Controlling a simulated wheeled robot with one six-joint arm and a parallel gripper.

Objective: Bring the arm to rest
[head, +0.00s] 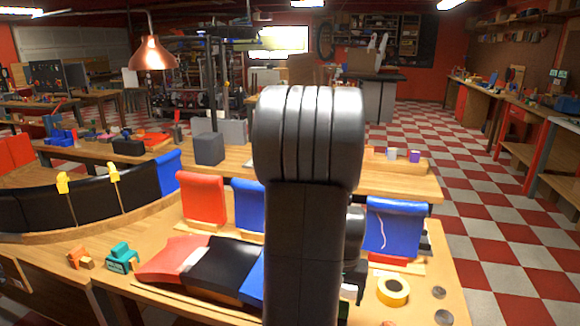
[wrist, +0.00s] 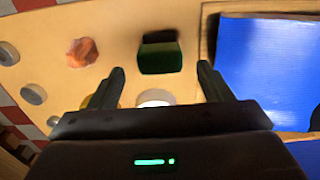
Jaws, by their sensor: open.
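My own dark grey arm rises through the middle of the head view and hides part of the workbench (head: 440,262). Most of my gripper is hidden behind it there. In the wrist view my gripper (wrist: 161,72) shows two dark fingers spread apart with nothing held between them. It points toward the wooden benchtop. A dark green block (wrist: 160,57) lies beyond the fingertips, and a white round thing (wrist: 155,97) shows between the fingers, partly hidden by the gripper body. I cannot tell the exact gap between the fingers and the bench.
A blue panel (wrist: 270,65) lies right of the fingers, an orange lump (wrist: 82,52) left. In the head view a yellow tape roll (head: 393,291) and small grey discs (head: 443,317) lie right of my arm. Red (head: 202,199) and blue (head: 394,228) panels stand on the bench. A copper lamp (head: 152,54) hangs left.

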